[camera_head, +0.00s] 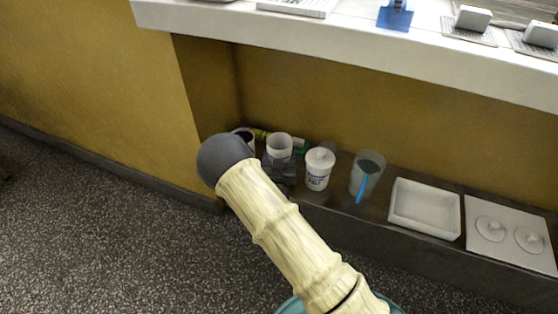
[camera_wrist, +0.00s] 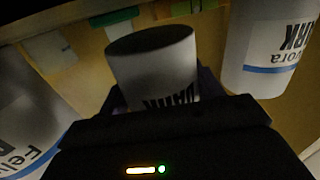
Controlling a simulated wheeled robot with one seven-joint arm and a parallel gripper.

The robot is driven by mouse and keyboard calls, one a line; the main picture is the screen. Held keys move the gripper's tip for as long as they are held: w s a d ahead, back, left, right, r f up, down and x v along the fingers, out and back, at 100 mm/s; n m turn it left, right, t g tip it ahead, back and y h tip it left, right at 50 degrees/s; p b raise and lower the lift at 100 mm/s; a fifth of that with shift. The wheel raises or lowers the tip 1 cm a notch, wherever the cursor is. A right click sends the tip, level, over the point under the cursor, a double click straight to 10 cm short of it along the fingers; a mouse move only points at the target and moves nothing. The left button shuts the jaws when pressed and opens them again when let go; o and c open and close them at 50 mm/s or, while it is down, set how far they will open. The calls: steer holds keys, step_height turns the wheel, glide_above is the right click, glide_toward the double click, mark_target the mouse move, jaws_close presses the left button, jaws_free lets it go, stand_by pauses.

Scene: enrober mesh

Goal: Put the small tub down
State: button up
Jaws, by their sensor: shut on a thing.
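The small tub (camera_head: 279,147) is a white open-topped cup over the low dark shelf, between two other tubs. In the wrist view the small tub (camera_wrist: 150,68) shows a dark rim opening and part of a label in black letters. My gripper (camera_head: 279,168) is shut on it, with a dark finger on either side of the tub in the wrist view (camera_wrist: 162,95). The tub's lower part is hidden by my gripper, and I cannot tell whether its base touches the shelf.
A lidded white tub (camera_head: 318,170) stands close on the right, and a white tub with dark contents (camera_head: 249,143) on the left. Further right are a clear jug (camera_head: 372,183) with a blue utensil, a white tray (camera_head: 424,228) and a white board (camera_head: 485,247). A white counter (camera_head: 330,40) overhangs.

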step_height(320, 180, down, 2)
steer(key=shift+w+f+b, duration=0.1)
steer(key=shift+b, duration=0.25)
steer(key=shift+s+a, duration=0.2)
steer(key=shift+a, duration=0.05)
steer(key=shift+w+d, duration=0.1)
steer(key=shift+d, duration=0.25)
steer(key=o, duration=1.2)
steer(key=shift+d, duration=0.1)
steer(key=shift+a, duration=0.2)
steer(key=shift+s, duration=0.35)
steer(key=s+p, duration=0.5)
steer(key=s, duration=0.6)
steer(key=shift+s+a, duration=0.15)
steer(key=shift+s, duration=0.05)
